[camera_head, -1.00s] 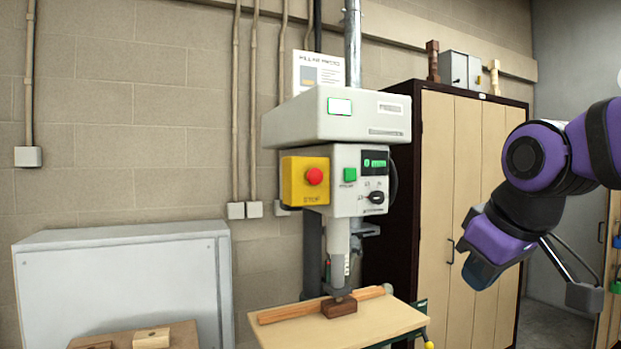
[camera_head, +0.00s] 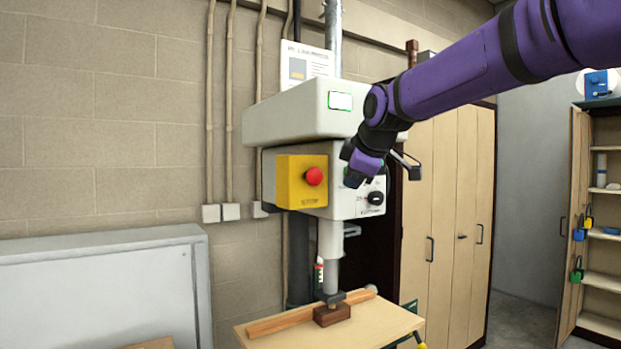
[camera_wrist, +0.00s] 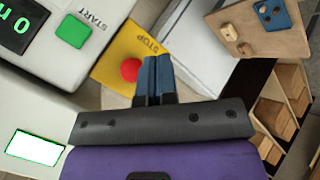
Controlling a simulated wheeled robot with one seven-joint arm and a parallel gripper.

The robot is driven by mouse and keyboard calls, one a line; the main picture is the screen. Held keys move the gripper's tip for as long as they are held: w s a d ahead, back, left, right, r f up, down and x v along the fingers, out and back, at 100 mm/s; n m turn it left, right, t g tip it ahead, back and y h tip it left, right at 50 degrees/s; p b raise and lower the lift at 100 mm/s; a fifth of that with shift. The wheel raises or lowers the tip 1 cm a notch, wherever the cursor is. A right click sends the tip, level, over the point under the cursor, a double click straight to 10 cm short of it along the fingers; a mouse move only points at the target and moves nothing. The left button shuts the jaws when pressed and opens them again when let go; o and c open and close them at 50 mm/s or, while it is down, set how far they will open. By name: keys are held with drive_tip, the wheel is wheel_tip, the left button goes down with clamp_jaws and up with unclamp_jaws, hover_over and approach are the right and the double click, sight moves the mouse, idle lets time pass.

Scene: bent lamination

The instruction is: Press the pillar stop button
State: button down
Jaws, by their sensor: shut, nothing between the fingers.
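The pillar drill (camera_head: 290,115) has a yellow stop box (camera_head: 290,183) on its front with a round red stop button (camera_head: 314,176). My gripper (camera_head: 352,178) is just right of the red button in the head view, in front of the control panel, and hides the green start button there. In the wrist view my shut, empty blue fingers (camera_wrist: 153,62) show right beside the red button (camera_wrist: 131,70), partly over the yellow box (camera_wrist: 112,62) marked STOP. I cannot tell whether they touch it. The green START button (camera_wrist: 72,31) is farther left.
A wooden block (camera_head: 331,314) lies on the drill table (camera_head: 375,326) against a wooden fence, below the spindle. A grey cabinet (camera_head: 90,290) stands at left, tan lockers (camera_head: 450,190) at right. Open shelves (camera_head: 603,250) stand at far right.

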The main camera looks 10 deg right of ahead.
sight(313, 176)
drive_tip(key=shift+w, duration=0.2)
drive_tip(key=w+a, duration=0.2)
drive_tip(key=w, duration=0.6)
drive_tip(key=shift+w+a, duration=0.15)
drive_tip(key=shift+a, duration=0.25)
drive_tip(key=shift+w, duration=0.1)
idle(2.0)
drive_tip(key=shift+w+a+r, duration=0.1)
drive_tip(key=shift+w+a, duration=0.05)
drive_tip(key=shift+w, duration=0.15)
drive_tip(key=shift+w+a, duration=0.15)
drive_tip(key=shift+w, duration=0.35)
idle(0.9)
drive_tip(key=shift+s, duration=0.15)
drive_tip(key=shift+s+d, duration=0.3)
drive_tip(key=shift+s, duration=0.45)
